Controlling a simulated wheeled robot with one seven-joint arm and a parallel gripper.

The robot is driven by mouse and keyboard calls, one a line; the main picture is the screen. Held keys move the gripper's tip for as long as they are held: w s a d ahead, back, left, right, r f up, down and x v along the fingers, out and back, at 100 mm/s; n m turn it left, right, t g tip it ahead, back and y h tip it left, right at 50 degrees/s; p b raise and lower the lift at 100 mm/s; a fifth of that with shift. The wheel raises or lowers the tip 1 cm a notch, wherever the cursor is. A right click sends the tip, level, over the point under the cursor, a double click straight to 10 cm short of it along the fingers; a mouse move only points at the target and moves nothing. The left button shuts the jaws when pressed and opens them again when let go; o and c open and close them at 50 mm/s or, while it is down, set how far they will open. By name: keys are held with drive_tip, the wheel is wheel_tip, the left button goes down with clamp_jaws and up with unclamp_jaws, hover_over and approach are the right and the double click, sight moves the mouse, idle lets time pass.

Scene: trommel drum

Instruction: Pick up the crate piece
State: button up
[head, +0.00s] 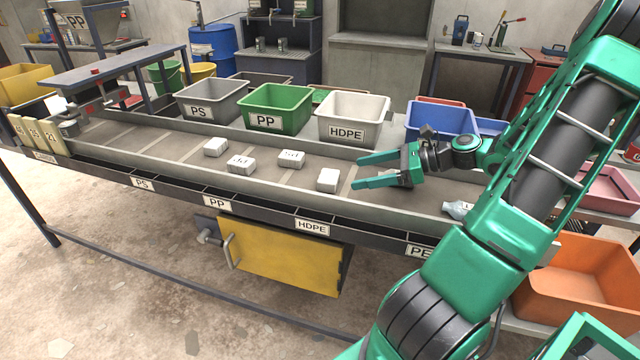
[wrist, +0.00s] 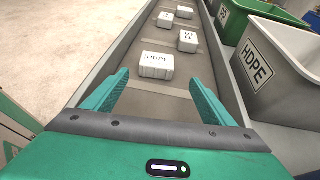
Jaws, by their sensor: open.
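Several white block-like pieces lie on the grey conveyor belt (head: 265,178). The nearest white piece (head: 328,180) reads HDPE in the wrist view (wrist: 157,65); none is marked as a crate, so I cannot tell for certain which one is the crate piece. My gripper (head: 357,172) is open and empty over the belt, just right of this nearest piece in the head view. In the wrist view the piece lies ahead of the fingertips (wrist: 160,80), roughly centred between them and apart from them.
Other white pieces (head: 291,158), (head: 241,164) and (head: 215,147) lie farther along the belt. Bins marked PS (head: 210,98), PP (head: 273,107) and HDPE (head: 352,115) stand behind it. Raised rails edge the belt. A crumpled pale item (head: 457,209) lies right of my gripper.

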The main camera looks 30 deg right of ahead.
sight(333, 176)
drive_tip(key=x, duration=0.5)
drive_tip(key=w+a, duration=0.1)
drive_tip(key=a, duration=0.1)
drive_tip(key=w+a, duration=0.1)
drive_tip(key=w, duration=0.1)
drive_tip(key=shift+a+f, duration=0.35)
drive_tip(key=shift+f, duration=0.05)
drive_tip(key=shift+w+a+f, duration=0.2)
drive_tip(key=shift+w, duration=0.05)
drive_tip(key=c, duration=1.1)
